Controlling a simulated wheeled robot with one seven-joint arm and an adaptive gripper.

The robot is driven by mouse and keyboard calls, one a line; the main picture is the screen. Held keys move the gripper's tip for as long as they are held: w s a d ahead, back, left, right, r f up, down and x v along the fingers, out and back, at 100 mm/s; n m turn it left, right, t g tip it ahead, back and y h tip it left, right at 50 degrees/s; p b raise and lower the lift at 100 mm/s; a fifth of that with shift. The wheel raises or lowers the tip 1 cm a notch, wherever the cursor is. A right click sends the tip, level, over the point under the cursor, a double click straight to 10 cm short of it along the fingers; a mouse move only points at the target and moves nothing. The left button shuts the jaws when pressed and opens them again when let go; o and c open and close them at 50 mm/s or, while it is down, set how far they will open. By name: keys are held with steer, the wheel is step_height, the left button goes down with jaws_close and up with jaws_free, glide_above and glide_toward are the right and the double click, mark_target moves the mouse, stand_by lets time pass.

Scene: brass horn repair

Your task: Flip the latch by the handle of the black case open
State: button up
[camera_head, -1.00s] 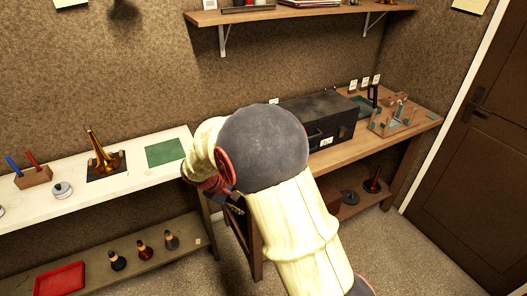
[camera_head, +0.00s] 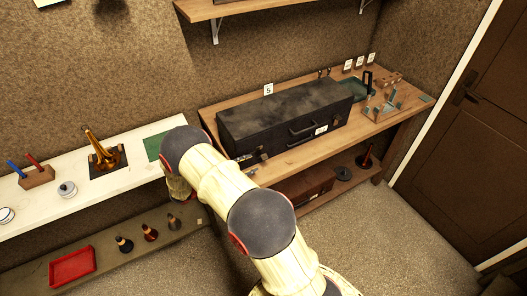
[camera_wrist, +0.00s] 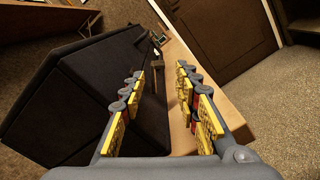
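The black case (camera_head: 285,112) lies shut on the wooden bench, with its handle (camera_head: 303,129) on the front face. In the wrist view the case (camera_wrist: 95,95) fills the left side, close to my left finger. My gripper (camera_wrist: 160,78) is open and empty, pointing along the case front above the bench edge. A dark protruding part (camera_wrist: 186,88) shows beyond and between the fingers; I cannot tell whether it is the handle or a latch. The latch by the handle is too small to make out in the head view. My arm hides most of the gripper there.
The wooden bench (camera_head: 385,128) also bears a wooden fixture (camera_head: 385,105) right of the case. A brown case (camera_head: 305,185) sits on the shelf below. A white bench (camera_head: 100,190) with a brass horn part (camera_head: 102,152) stands left. The floor in front is free.

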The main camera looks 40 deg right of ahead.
mark_target(265, 157)
steer(key=shift+x, duration=3.9)
steer(key=c, duration=0.3)
jaws_close()
